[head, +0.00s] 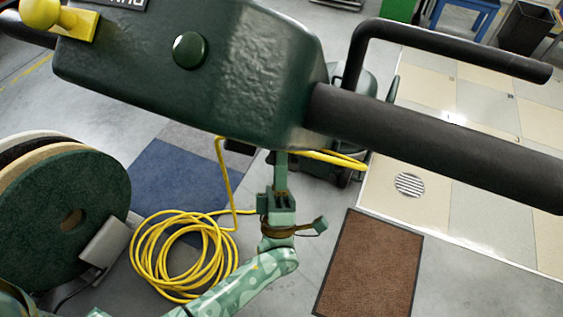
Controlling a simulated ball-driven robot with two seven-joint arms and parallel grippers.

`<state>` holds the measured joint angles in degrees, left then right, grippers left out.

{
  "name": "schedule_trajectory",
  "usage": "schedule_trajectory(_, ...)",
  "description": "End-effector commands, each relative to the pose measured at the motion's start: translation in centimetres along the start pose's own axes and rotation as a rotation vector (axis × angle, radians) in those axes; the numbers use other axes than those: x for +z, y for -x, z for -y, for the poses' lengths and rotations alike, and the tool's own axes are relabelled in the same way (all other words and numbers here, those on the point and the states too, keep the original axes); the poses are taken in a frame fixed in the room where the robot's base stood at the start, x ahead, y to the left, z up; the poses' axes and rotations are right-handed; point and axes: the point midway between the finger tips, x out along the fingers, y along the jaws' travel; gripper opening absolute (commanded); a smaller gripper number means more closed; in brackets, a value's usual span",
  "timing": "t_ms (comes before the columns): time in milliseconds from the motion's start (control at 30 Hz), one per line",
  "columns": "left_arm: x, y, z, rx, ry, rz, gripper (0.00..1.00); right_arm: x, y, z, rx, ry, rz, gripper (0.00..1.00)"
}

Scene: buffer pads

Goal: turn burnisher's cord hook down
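The burnisher's dark green handle housing (230,75) fills the upper middle of the head view, close to the camera. Black grip bars (440,140) run off to the right. A yellow part with a rounded knob (42,12) sits at the housing's upper left end; I cannot tell whether it is the cord hook. No other hook shape shows clearly. My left gripper (281,160) points up beneath the housing's lower edge, at the end of a pale green arm. Its fingertips are partly hidden there, so its opening and any contact are unclear. My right gripper is not in view.
A yellow cord (165,260) lies coiled on the floor at lower left and runs up behind the housing. Round pads (90,195) stand in a holder at left. A brown mat (372,265) lies at lower right. Behind are a bin (525,28) and a blue table (470,8).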

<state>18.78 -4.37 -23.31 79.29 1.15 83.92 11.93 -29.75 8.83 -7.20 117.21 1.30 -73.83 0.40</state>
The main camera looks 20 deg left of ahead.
Motion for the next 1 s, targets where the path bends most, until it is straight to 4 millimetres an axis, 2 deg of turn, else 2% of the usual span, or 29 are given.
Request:
schedule_trajectory(300,0.1,0.2,0.3,0.03,-0.116,0.005,0.0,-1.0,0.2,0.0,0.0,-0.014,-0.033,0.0)
schedule_trajectory(833,0.1,0.1,0.3,0.038,-0.137,0.005,0.0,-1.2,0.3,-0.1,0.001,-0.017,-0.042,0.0)
schedule_trajectory(867,0.1,0.1,0.3,0.038,-0.137,0.005,0.22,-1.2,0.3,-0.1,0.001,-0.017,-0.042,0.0)
schedule_trajectory(900,0.1,0.1,0.3,0.038,-0.137,0.005,0.34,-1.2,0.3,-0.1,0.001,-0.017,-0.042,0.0)
schedule_trajectory(933,0.1,0.1,0.3,0.038,-0.137,0.004,0.4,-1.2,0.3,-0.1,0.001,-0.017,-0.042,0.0)
schedule_trajectory(1000,0.1,0.1,0.3,0.039,-0.136,0.004,0.4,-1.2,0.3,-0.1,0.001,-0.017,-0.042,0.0)
